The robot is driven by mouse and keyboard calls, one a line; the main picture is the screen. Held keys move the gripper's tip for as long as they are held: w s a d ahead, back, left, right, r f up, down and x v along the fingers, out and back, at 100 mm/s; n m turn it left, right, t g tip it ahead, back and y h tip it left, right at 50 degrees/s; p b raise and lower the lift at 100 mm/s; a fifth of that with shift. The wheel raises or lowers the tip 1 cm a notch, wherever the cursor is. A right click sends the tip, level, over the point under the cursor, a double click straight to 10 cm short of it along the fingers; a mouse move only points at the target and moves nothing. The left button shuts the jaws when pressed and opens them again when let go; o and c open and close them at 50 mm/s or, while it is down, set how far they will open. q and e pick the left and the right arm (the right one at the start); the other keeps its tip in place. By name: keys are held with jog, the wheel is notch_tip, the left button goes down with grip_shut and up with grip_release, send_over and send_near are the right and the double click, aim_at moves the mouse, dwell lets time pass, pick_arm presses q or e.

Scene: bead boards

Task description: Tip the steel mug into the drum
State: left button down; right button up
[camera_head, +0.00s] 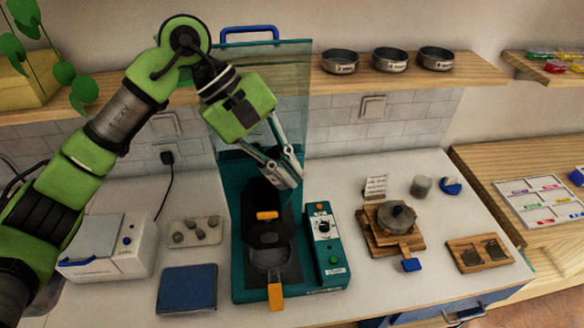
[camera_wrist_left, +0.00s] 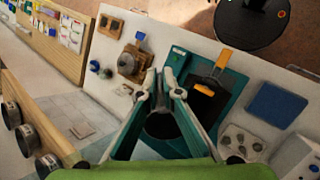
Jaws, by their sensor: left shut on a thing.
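My left gripper (camera_head: 285,168) hangs over the back of the teal machine, fingers pointing down. It is shut on what looks like the steel mug (camera_head: 283,177), a small dark grey shape at the fingertips, mostly hidden. In the left wrist view the gripper (camera_wrist_left: 161,88) has a dark round opening between its fingers; I cannot tell whether that is the mug's mouth. The black drum part (camera_head: 263,194) of the teal machine (camera_head: 240,262) lies just below the fingers. An orange handle (camera_head: 275,296) sticks out at the machine's front. My right gripper is not in view.
A clear guard (camera_head: 290,75) stands behind the gripper. A control box (camera_head: 324,240) adjoins the machine. Three steel cups (camera_head: 390,60) sit on the shelf. A grey cup (camera_head: 420,186), wooden stand (camera_head: 378,238) and wooden tray (camera_head: 460,262) are right; a blue pad (camera_head: 187,288) is left.

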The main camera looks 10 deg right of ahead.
pick_arm(q)
jog(key=shift+w+a+r+g+h+p, duration=0.1)
jog(key=shift+a+r+g+h+p, duration=0.15)
jog(key=shift+h, duration=0.35)
jog(key=shift+w+a+r+g+h+p, duration=0.1)
jog(key=shift+r+g+h+p, duration=0.15)
jog(key=shift+h, duration=0.35)
jog(key=shift+a+r+g+h+p, duration=0.2)
jog(key=shift+a+g+h+p, duration=0.3)
jog(key=shift+h, duration=0.5)
jog(key=shift+f+h, duration=0.15)
jog(key=shift+h, duration=0.15)
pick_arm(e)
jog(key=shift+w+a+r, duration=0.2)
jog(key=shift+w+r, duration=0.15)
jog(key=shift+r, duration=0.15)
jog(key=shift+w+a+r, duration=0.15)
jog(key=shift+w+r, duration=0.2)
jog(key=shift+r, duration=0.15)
pick_arm(q)
jog(key=shift+b, duration=0.3)
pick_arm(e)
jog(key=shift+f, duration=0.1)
